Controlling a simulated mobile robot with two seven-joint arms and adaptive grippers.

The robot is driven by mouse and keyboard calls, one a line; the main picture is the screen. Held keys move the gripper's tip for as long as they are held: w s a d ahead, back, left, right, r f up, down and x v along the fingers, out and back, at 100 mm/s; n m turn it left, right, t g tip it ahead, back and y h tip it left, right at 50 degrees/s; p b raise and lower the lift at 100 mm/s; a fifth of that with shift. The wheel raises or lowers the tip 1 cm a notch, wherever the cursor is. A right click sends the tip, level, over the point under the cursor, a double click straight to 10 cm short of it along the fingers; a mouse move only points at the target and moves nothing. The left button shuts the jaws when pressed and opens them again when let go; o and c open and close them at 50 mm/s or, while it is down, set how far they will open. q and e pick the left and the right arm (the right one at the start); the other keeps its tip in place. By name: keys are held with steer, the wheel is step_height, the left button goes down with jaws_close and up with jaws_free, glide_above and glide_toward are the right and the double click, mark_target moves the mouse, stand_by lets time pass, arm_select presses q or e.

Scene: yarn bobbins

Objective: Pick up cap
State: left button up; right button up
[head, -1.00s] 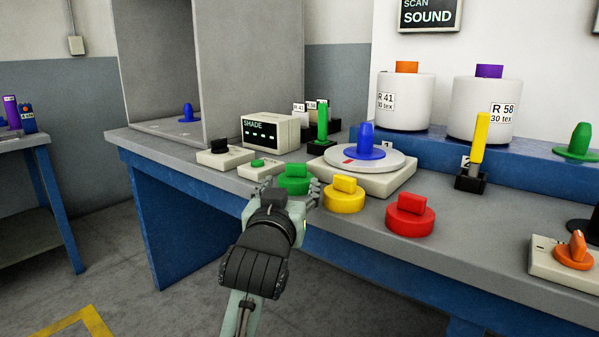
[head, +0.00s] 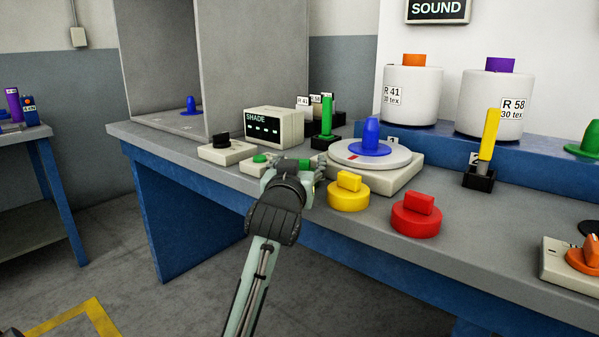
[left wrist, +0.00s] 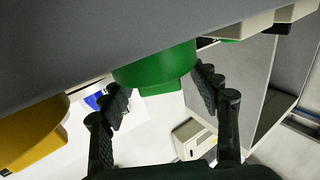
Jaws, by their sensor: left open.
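Three caps with raised grips are the candidates: a yellow cap (head: 348,193) and a red cap (head: 416,216) stand near the table's front edge, and a green cap (left wrist: 157,68) shows in the left wrist view. The yellow cap is also in the left wrist view (left wrist: 32,138). My right gripper is not in view.
A turntable (head: 376,164) with a blue cone stands behind the yellow cap. A SHADE box (head: 275,127), a black-knobbed box (head: 226,150) and a green-button box (head: 256,164) stand at the left. A yellow post (head: 487,140) and an orange-knobbed box (head: 570,268) stand at the right.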

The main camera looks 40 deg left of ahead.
arm_select(q)
steer(key=c, duration=1)
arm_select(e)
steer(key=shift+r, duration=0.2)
arm_select(q)
steer(key=shift+r, duration=0.1)
steer(key=shift+r, duration=0.25)
step_height(320, 180, up, 4)
steer(key=shift+r+p, duration=0.1)
steer(key=shift+p, duration=0.4)
steer(key=s+a+r, duration=0.1)
steer(key=a+r, duration=0.1)
steer(key=a, duration=0.1)
steer(key=s+a+r, duration=0.2)
steer(key=a, duration=0.2)
steer(key=s+a+r+p, duration=0.1)
steer(key=s+a+r, duration=0.1)
steer(key=a, duration=0.1)
steer(key=shift+s+a+r, duration=0.1)
steer(key=shift+a, duration=0.1)
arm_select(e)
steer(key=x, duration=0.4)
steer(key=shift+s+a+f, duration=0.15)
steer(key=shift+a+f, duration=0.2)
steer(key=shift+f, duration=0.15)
